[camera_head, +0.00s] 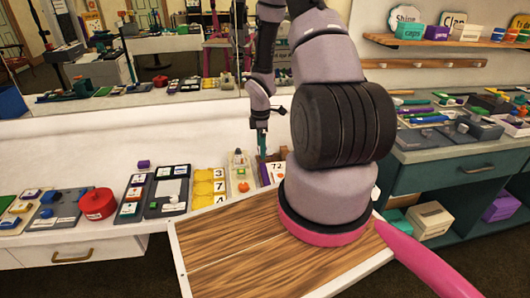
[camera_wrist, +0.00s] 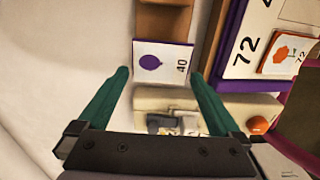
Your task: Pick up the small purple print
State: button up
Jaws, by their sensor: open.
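The small print is a white card with a round purple fruit and the number 40 (camera_wrist: 151,62), with a purple edge along its near side. In the wrist view it lies at the end of a brown wooden strip (camera_wrist: 165,18). My gripper (camera_wrist: 160,76) is open, its two teal fingers on either side of the card's near edge, with gaps on both sides. I cannot tell its height above the card. In the head view my gripper (camera_head: 262,145) points down at the back of the counter. I cannot make out the print there.
A purple-edged board with 72 (camera_wrist: 245,50) stands close to the right finger. A cream tray (camera_wrist: 185,103) and an orange ball (camera_wrist: 258,124) lie near the fingers. A red round tin (camera_head: 97,203) and yellow number tiles (camera_head: 205,187) are farther left.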

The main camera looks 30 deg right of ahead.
jog(key=shift+f, duration=0.25)
dwell(0.4)
jog(key=c, duration=1)
